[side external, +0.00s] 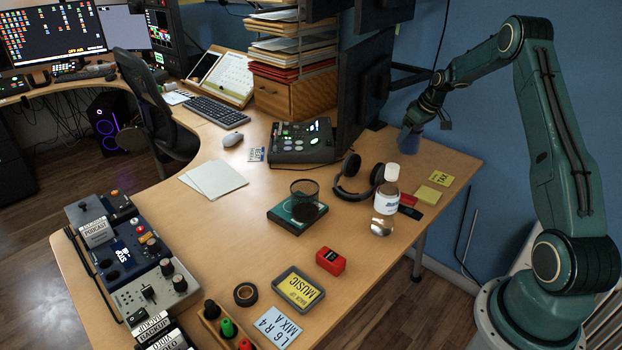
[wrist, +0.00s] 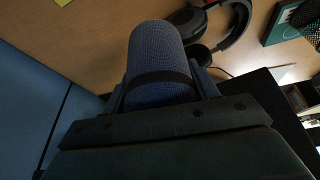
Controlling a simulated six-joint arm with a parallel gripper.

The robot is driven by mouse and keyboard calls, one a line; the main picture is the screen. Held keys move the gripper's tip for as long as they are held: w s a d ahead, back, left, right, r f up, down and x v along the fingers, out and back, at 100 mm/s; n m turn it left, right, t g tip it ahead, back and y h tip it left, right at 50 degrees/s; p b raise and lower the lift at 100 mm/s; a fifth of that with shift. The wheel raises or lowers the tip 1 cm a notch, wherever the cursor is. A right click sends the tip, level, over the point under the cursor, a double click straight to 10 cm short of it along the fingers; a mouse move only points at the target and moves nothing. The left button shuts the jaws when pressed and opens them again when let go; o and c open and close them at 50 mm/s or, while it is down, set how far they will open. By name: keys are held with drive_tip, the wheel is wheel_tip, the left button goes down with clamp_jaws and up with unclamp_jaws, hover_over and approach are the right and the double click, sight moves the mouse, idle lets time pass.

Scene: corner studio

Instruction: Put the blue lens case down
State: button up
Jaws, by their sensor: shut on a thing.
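The blue lens case (wrist: 157,48) is a rounded fabric cylinder with a dark band around it. My gripper (wrist: 158,88) is shut on it, with a finger on each side. In the side view my gripper (side external: 420,116) is at the far right part of the desk, by the blue wall, and the case (side external: 409,141) hangs below it, tilted. The case is near the desk's back edge. I cannot tell whether it touches the desk top.

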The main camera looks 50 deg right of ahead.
sight(418, 149)
wheel_tip(418, 149, down, 10)
drive_tip(key=shift+r, duration=0.25)
drive_tip(key=shift+f, duration=2.15)
drive_tip(key=shift+f, duration=0.15)
drive_tip(key=o, duration=1.2)
drive_tip(key=v, duration=1.2)
drive_tip(key=shift+r, duration=0.25)
